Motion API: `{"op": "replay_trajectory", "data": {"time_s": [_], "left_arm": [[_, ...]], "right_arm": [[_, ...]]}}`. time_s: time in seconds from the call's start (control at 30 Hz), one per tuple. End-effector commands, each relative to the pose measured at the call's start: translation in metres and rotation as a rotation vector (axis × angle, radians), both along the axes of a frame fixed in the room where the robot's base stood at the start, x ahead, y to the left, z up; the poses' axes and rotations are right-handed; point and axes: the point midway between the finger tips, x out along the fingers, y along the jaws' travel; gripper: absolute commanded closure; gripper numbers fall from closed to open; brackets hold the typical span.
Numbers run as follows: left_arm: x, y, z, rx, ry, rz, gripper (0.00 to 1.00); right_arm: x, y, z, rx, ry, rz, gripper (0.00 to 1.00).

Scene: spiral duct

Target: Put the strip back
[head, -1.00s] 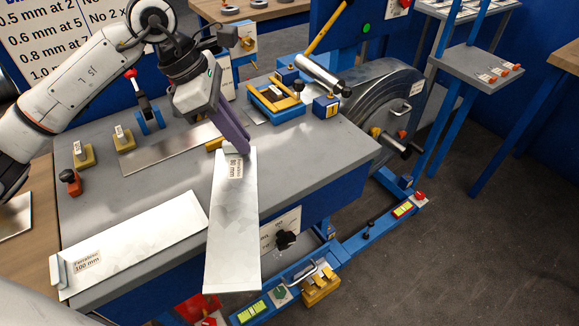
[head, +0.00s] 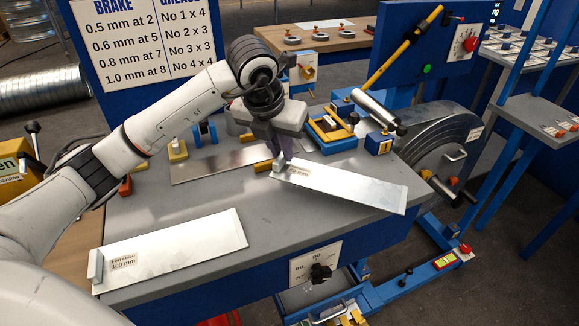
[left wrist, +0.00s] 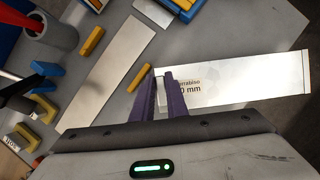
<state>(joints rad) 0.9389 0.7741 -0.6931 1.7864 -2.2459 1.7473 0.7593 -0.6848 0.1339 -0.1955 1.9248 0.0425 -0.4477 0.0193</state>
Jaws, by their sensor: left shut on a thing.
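My left gripper (head: 281,161) is shut on the left end of a flat silver metal strip (head: 350,187) with a paper label, partly covered by the fingers. The strip points right, and its far end reaches the bench's front edge. I cannot tell whether it touches the bench top. In the left wrist view the purple fingers (left wrist: 164,78) pinch the end of the strip (left wrist: 245,82), by a label ending in "0 mm". A second strip (head: 185,247), labelled 100 mm, with an upturned left end, lies at the front left of the bench. My right gripper is not in view.
The grey bench (head: 265,225) is clear between the two strips. A plain metal sheet (head: 215,163) lies behind the gripper. A blue and yellow fixture (head: 330,130), a small blue block (head: 379,143) and a grey coil drum (head: 440,140) stand at the right.

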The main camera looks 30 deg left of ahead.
Motion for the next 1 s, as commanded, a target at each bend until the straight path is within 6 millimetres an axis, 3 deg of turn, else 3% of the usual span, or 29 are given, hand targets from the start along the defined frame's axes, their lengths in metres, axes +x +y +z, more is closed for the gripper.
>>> {"op": "replay_trajectory", "data": {"time_s": [0.4,0.6,0.63,0.67,1.0], "left_arm": [[0.0,0.0,-0.042,-0.001,0.0,-0.001,1.0],[0.0,0.0,-0.042,0.0,-0.001,-0.002,1.0],[0.0,0.0,-0.043,0.001,0.0,-0.002,0.85],[0.0,0.0,-0.042,0.001,0.0,-0.002,0.8],[-0.001,0.0,-0.039,0.0,-0.002,-0.002,0.79]], "right_arm": [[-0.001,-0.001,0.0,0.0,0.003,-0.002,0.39],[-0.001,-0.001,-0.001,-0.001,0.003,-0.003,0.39],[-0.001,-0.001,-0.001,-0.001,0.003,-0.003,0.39],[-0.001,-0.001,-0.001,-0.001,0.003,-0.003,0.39],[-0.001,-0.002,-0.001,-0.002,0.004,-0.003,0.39]]}}
